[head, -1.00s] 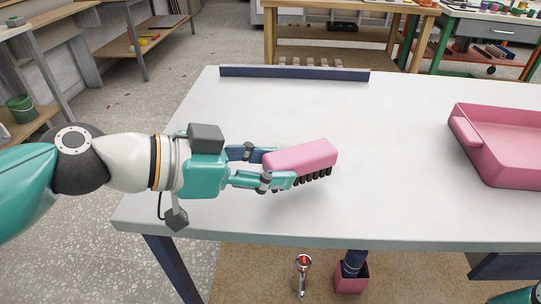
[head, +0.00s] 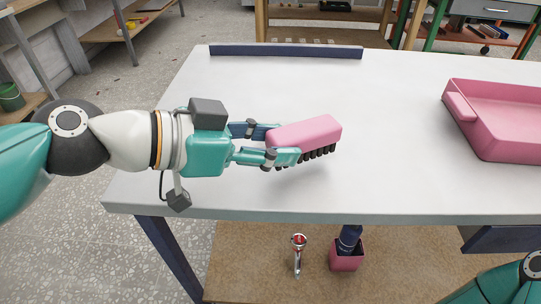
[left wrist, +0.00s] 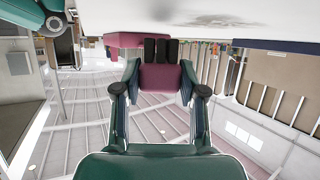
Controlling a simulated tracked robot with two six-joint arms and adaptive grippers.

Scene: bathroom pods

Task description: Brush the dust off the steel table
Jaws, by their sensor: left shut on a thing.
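My left gripper (head: 282,143) is shut on a pink brush (head: 305,131) with dark bristles pointing down. It holds the brush over the left half of the pale steel table (head: 400,180). A soft shadow lies below the bristles, which look slightly above the surface. In the left wrist view, the pink brush (left wrist: 163,78) sits between the fingers, and the table (left wrist: 275,15) fills the top of the upside-down picture. A greyish smudge (left wrist: 205,20) shows on the table there. No dust is clear in the head view. My right gripper is out of view.
A pink tray (head: 500,145) stands on the table's right side. A dark blue bar (head: 285,51) runs along the back edge. A red-topped metal object (head: 298,255) and a pink pot (head: 347,258) are on the lower shelf. The table's middle is clear.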

